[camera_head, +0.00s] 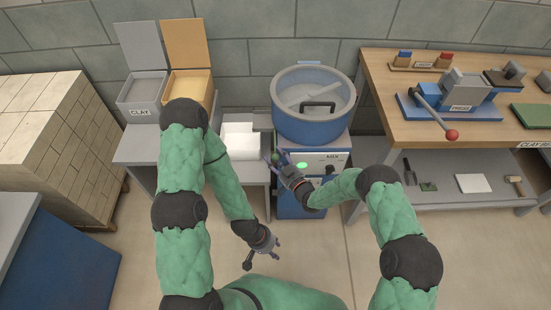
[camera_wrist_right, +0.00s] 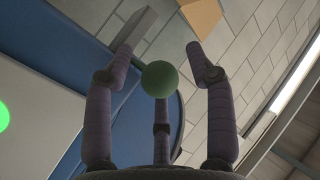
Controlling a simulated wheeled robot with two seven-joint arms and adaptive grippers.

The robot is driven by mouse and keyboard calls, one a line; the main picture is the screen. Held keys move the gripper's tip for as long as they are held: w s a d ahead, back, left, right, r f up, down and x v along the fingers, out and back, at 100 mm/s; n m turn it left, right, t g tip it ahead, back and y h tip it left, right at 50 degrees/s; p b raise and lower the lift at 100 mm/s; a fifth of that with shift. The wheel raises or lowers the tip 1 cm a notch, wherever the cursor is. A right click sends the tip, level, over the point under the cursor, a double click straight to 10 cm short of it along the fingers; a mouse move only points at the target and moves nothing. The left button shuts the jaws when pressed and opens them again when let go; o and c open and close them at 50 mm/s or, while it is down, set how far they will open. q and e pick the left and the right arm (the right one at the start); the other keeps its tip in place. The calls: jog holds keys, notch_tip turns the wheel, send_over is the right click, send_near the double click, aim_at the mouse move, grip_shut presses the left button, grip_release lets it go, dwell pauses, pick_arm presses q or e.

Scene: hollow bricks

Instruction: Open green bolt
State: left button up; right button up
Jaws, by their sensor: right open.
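A round green knob (camera_wrist_right: 160,79) shows between the spread fingers of my right gripper (camera_wrist_right: 160,75) in the right wrist view. A flat green spot (camera_head: 302,165) shows on that panel. My left gripper (camera_head: 260,246) is low in front, empty, with its fingers spread.
A grey clay bin (camera_head: 142,93) and an orange bin (camera_head: 190,87) stand open at the left. A white block (camera_head: 241,143) lies between them and the mixer. A wooden bench (camera_head: 450,125) with a blue press (camera_head: 460,98) stands at the right. The floor in front is clear.

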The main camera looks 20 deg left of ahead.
jog(key=shift+a, duration=0.1)
grip_shut()
jog(key=s+d, duration=0.1)
jog(key=s, duration=0.5)
jog(key=shift+d+p, duration=0.4)
grip_release()
jog(key=shift+d, duration=0.1)
jog(key=v, duration=1.1)
jog(key=shift+s+d, duration=0.3)
